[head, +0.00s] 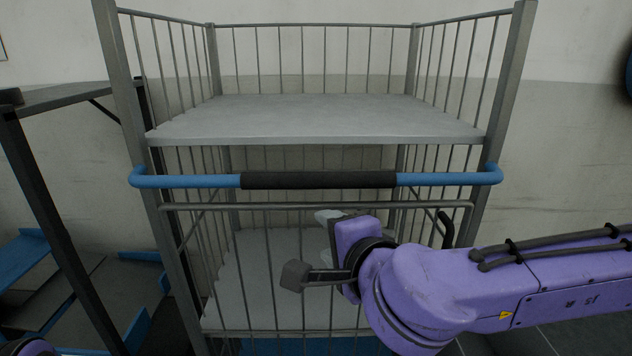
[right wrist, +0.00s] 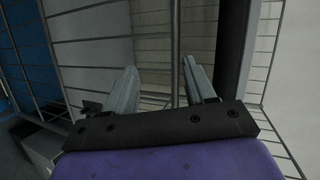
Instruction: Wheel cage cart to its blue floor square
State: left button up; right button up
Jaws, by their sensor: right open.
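The cage cart (head: 315,137) stands upright in front of me, with grey posts, wire sides and bare grey shelves. Its blue push handle (head: 450,179) has a black grip (head: 318,180) in the middle and runs across the front. My right gripper (head: 329,215) is just below the grip, at the wire front; its fingers are partly hidden by my wrist. In the right wrist view the gripper (right wrist: 162,88) is open, and a thin upright bar shows between its fingers; contact cannot be told. A blue patch (head: 310,347) shows below the cart; I cannot tell whether it is the floor square.
A dark metal frame (head: 50,190) stands close to the cart's left. Blue angled pieces (head: 140,257) lie low beside it. A pale wall (head: 570,130) is behind the cart. Dark tiled floor (head: 560,340) shows at the lower right.

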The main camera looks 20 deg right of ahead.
aim_at(318, 182)
jog(key=s+r+t+y+p, duration=0.1)
jog(key=s+r+t, duration=0.15)
jog(key=r, duration=0.65)
jog(key=shift+m+g, duration=0.3)
jog(key=shift+g, duration=0.15)
jog(key=p+x, duration=0.3)
jog(key=p, duration=0.1)
jog(key=p+x, duration=0.3)
jog(key=p, duration=0.1)
jog(key=shift+w+d, duration=0.2)
jog(key=shift+w, duration=0.05)
jog(key=shift+w+a+f, duration=0.1)
jog(key=shift+w+f, duration=0.5)
jog(key=shift+w, duration=0.35)
jog(key=shift+w+a+f, duration=0.1)
jog(key=shift+w+f, duration=0.05)
jog(key=shift+w, duration=0.4)
jog(key=shift+s, duration=0.1)
grip_shut()
